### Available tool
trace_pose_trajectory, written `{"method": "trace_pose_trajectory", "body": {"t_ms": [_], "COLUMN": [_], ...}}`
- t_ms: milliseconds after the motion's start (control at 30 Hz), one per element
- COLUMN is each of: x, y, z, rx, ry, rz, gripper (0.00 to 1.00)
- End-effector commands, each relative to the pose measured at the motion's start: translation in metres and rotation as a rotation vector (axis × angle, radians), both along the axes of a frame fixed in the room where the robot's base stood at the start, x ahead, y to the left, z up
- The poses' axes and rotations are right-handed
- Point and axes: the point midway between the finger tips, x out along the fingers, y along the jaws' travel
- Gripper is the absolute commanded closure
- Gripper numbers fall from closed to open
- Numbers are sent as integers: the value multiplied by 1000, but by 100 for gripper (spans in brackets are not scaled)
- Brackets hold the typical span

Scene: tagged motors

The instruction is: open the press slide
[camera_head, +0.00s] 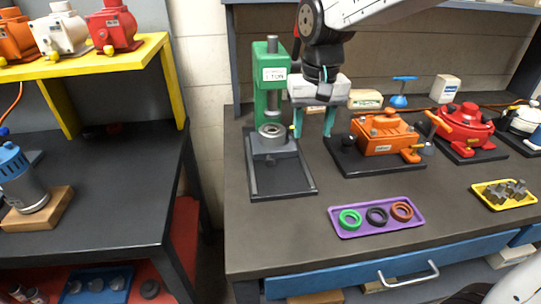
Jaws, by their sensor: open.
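The green press (273,75), labelled 1 TON, stands upright near the left end of the right bench. The press slide looks to be the grey block (275,149) with a round seat on top, at the back of a dark tray-like track (284,180), under the ram. The front part of the track is bare. My gripper (313,133) points down just right of the press, its two teal fingers apart with nothing between them. The left finger is close to the slide's right side; I cannot tell whether it touches. A handle on the slide is not clearly visible.
An orange motor (387,133) on a black base stands right of my gripper, with a red motor (465,125) beyond. A purple tray (347,232) with three rings lies in front. A yellow tray (487,204) lies far right. Bench space before the track is clear.

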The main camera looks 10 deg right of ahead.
Motion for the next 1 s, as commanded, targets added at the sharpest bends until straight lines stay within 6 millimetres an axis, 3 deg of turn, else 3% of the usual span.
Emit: {"method": "trace_pose_trajectory", "body": {"t_ms": [33,100,300,567,800,1000], "x": [21,44,81,89,88,88], "y": [17,36,71,79,79,79], "z": [-14,-28,-58,-80,-118,-139], "rx": [-3,-4,-7,-8,-9,-8], "ry": [15,23,34,39,39,38], "rz": [6,6,2,1,1,0], "gripper": [52,52,52,52,52,52]}}
